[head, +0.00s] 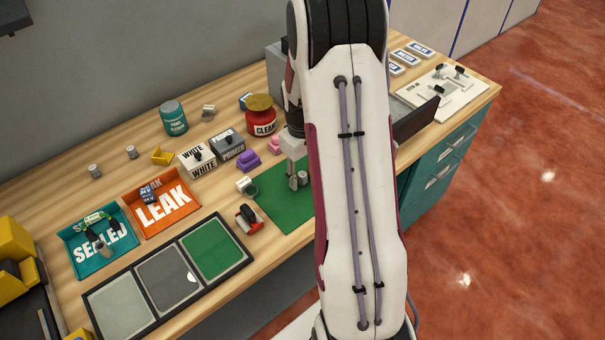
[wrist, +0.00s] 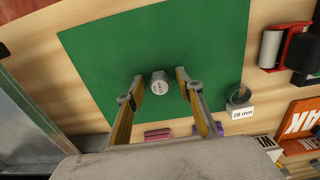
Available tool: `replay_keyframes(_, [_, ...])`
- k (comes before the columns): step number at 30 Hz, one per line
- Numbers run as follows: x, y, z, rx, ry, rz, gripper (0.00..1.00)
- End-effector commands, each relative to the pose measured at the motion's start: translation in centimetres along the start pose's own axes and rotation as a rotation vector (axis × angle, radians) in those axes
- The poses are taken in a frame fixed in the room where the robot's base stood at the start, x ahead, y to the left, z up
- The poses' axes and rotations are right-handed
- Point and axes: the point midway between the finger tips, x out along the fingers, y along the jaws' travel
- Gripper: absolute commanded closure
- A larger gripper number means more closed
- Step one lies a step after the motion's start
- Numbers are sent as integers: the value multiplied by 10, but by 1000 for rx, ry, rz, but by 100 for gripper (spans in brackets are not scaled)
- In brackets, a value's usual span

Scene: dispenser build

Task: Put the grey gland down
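The grey gland (wrist: 159,83) is a short grey cylinder with small print on its top face. It stands on the green mat (wrist: 90,55), which also shows in the head view (head: 283,208). My gripper (wrist: 160,82) is open around the gland, with one finger on each side and a visible gap to each. In the head view my gripper (head: 297,180) is low over the mat, with the gland (head: 304,177) beside the visible finger. My arm hides the mat's right part there.
A grey ring (wrist: 238,96) with a "28 mm" label lies at the mat's edge. A red-and-black tool (head: 249,219) is left of the mat. Teal SEALED (head: 75,262) and orange LEAK (head: 135,232) trays stand farther left. A red jar (head: 261,122) stands behind.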

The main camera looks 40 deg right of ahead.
Motion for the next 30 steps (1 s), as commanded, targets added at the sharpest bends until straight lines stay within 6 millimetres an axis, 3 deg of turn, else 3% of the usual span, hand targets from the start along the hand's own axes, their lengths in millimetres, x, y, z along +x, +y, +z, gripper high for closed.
replay_keyframes(14, [-8,0,0,0,1,1,64])
replay_keyframes(20, [-27,1,-1,0,3,2,64])
replay_keyframes(30, [-77,1,-1,0,3,2,64])
